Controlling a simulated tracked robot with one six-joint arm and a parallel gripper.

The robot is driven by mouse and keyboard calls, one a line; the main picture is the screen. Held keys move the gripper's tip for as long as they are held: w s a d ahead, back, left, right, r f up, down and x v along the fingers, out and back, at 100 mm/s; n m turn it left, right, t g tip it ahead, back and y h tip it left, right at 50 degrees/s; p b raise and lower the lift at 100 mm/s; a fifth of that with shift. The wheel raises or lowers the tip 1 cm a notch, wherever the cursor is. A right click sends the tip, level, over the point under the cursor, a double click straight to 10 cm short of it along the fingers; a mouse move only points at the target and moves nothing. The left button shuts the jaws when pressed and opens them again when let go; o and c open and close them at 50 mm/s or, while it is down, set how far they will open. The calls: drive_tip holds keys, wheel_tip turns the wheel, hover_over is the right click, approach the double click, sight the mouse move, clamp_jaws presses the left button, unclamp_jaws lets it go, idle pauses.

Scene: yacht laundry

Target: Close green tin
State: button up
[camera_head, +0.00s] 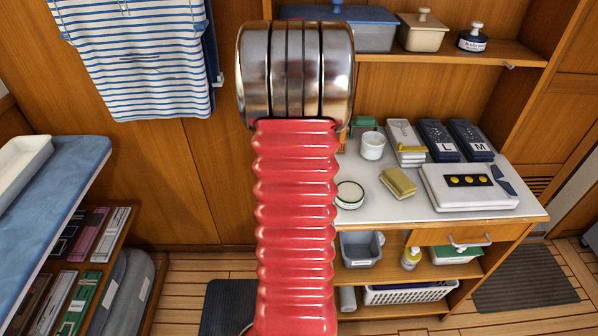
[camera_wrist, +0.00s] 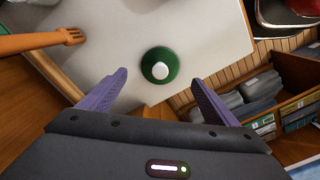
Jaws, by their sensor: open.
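In the wrist view, a round green piece with a white knob (camera_wrist: 160,68) sits on a pale surface, seen from above. I cannot tell whether it is a loose lid or the lid on a tin. My gripper (camera_wrist: 158,80) has its two purple fingers spread wide and empty, with the green piece beyond and between them. In the head view, a round white dish or open tin with a dark green rim (camera_head: 349,194) stands on the white counter, partly beside my red arm. My gripper is not seen in the head view.
The counter (camera_head: 440,220) also holds a white cup (camera_head: 373,147), a yellow sponge-like block (camera_head: 398,182), dark boxes marked L and M (camera_head: 455,141) and a white case (camera_head: 455,200). In the wrist view, an orange fork-shaped tool (camera_wrist: 40,42) lies at upper left.

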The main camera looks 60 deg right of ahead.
drive_tip(key=shift+f, duration=0.55)
drive_tip(key=shift+f, duration=0.1)
drive_tip(key=shift+f, duration=2.5)
drive_tip(key=shift+c, duration=0.4)
drive_tip(key=c, duration=1)
wheel_tip(320, 180, up, 10)
drive_tip(key=shift+r, duration=0.1)
